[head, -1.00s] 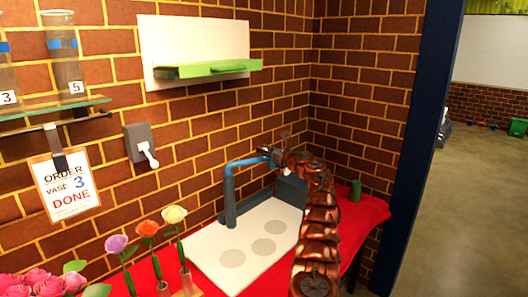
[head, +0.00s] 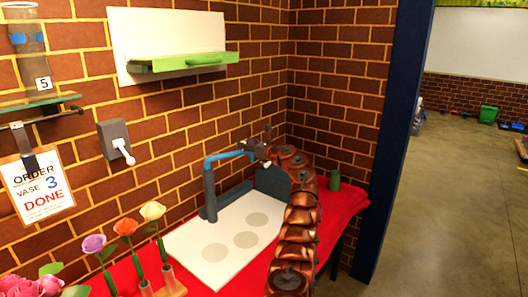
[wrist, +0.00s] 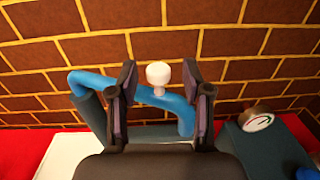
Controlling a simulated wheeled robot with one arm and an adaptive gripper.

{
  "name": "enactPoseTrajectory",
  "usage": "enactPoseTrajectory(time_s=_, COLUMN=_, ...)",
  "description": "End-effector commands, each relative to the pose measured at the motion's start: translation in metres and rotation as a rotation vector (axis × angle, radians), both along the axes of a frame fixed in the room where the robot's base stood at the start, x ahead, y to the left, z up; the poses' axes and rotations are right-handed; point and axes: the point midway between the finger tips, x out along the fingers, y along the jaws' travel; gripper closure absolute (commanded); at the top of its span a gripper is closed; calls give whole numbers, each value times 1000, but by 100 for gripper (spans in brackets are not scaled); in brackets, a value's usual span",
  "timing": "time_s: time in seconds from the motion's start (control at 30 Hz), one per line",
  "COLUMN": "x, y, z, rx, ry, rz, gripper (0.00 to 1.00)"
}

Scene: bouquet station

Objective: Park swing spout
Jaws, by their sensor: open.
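The blue swing spout (head: 228,157) rises from a grey post (head: 209,192) at the back of the white board and reaches right. In the wrist view the spout (wrist: 96,79) runs behind my fingers, and its end bends down at the right. A white knob (wrist: 158,74) stands on it, framed between the two fingers. My gripper (head: 258,150) is at the spout's right end in the head view. In the wrist view my gripper (wrist: 160,75) is open, with fingers on both sides of the knob. I cannot tell whether they touch the spout.
A grey block (head: 270,182) with a round gauge (wrist: 257,120) stands to the right of the spout. The white board (head: 207,268) has several grey discs. A green shelf (head: 185,63) hangs above.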

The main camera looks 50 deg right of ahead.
Motion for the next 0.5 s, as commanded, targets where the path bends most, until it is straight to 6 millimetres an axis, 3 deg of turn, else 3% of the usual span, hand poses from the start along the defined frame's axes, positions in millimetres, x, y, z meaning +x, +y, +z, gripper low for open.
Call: enactPoseTrajectory(time_s=0.5, x=-47, y=0, z=-2, rx=-4, ry=5, rz=0, gripper=51)
